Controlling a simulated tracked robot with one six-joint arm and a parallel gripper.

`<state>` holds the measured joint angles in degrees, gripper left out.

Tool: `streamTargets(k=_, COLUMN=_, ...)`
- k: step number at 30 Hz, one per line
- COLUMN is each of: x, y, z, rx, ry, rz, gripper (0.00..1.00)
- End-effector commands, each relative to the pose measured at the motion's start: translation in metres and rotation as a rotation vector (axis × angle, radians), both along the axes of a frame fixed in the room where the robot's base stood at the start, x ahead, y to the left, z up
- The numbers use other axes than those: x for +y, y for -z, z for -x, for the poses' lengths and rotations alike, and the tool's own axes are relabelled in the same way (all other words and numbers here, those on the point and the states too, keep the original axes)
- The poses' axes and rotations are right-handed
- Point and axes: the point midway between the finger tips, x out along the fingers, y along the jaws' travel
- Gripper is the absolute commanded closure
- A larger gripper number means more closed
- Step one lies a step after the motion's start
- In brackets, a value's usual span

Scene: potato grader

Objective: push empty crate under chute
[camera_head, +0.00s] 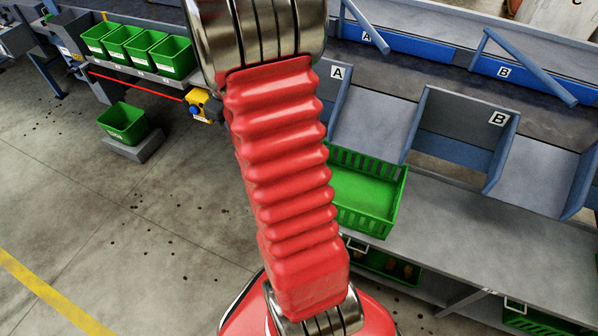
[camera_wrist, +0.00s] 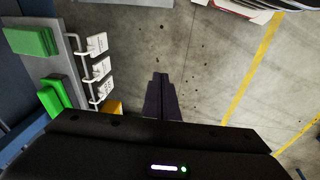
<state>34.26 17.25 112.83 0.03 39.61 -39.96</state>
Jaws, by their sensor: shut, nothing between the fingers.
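A green slatted crate (camera_head: 398,205) stands on the grey bench in the head view, at the lower end of chute A (camera_head: 372,125). The part of its floor that shows is bare, and its left side is hidden behind my red arm. Chute B (camera_head: 528,170) is further right, with no crate seen on the bench below it. My gripper (camera_wrist: 160,78) shows in the wrist view with its fingers together and empty, over the concrete floor. It is apart from any crate there. The head view does not show my gripper.
The grey bench top (camera_head: 490,235) is clear right of the crate. A lower shelf holds a green crate (camera_head: 415,272) with brown lumps in it. Several green crates (camera_head: 172,58) line a rack at back left. Another green crate (camera_head: 122,122) sits on a low grey block.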

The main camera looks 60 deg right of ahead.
Motion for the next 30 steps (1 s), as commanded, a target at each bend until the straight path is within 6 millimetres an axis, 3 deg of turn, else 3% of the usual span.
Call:
streamTargets(k=8, x=-0.07, y=0.075, z=0.015, rx=0.062, ry=-0.013, rz=-0.024, gripper=1.0)
streamTargets(k=18, x=-0.14, y=0.177, z=0.056, rx=0.123, ry=-0.036, rz=-0.066, gripper=1.0)
streamTargets(k=24, x=-0.167, y=0.229, z=0.084, rx=0.145, ry=-0.048, rz=-0.089, gripper=1.0)
streamTargets(k=30, x=-0.176, y=0.247, z=0.095, rx=0.152, ry=-0.056, rz=-0.097, gripper=1.0)
